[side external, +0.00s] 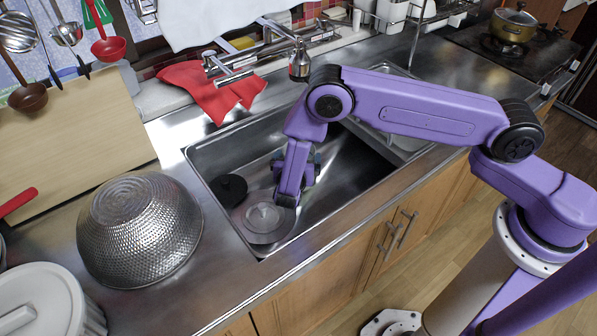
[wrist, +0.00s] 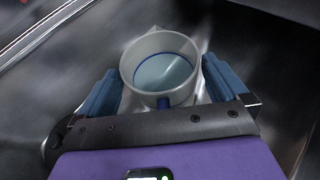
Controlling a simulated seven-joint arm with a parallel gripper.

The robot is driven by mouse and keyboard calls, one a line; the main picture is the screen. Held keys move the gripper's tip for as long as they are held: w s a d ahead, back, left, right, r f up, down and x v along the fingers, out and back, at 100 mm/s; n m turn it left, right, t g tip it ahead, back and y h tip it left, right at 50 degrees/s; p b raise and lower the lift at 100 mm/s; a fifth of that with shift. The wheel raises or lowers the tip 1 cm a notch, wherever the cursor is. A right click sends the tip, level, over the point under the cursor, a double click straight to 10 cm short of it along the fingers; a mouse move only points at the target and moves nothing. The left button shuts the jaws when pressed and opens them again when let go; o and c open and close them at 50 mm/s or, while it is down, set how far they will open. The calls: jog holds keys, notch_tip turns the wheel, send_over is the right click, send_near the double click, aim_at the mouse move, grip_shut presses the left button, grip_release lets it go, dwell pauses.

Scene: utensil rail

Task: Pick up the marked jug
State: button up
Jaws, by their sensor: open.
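A round pale grey jug (wrist: 163,72) with a blue line around its inside shows in the wrist view, open side toward the camera. A small dark blue part shows at its near rim. My gripper (wrist: 163,84) is open, with one blue finger on each side of the jug. Small gaps seem to remain between the fingers and the wall. In the side view my gripper (side external: 292,180) is down inside the sink, and the arm hides most or all of the jug there. I cannot make out a mark on it.
The steel sink (side external: 350,180) has raised edges around my gripper. A faucet (side external: 299,60) stands behind. An upturned colander (side external: 139,229) sits on the left counter.

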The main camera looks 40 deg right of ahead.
jog(key=shift+w+d+f, duration=0.1)
jog(key=shift+w+d, duration=0.1)
jog(key=c, duration=1.7)
grip_shut()
jog(key=shift+r, duration=0.2)
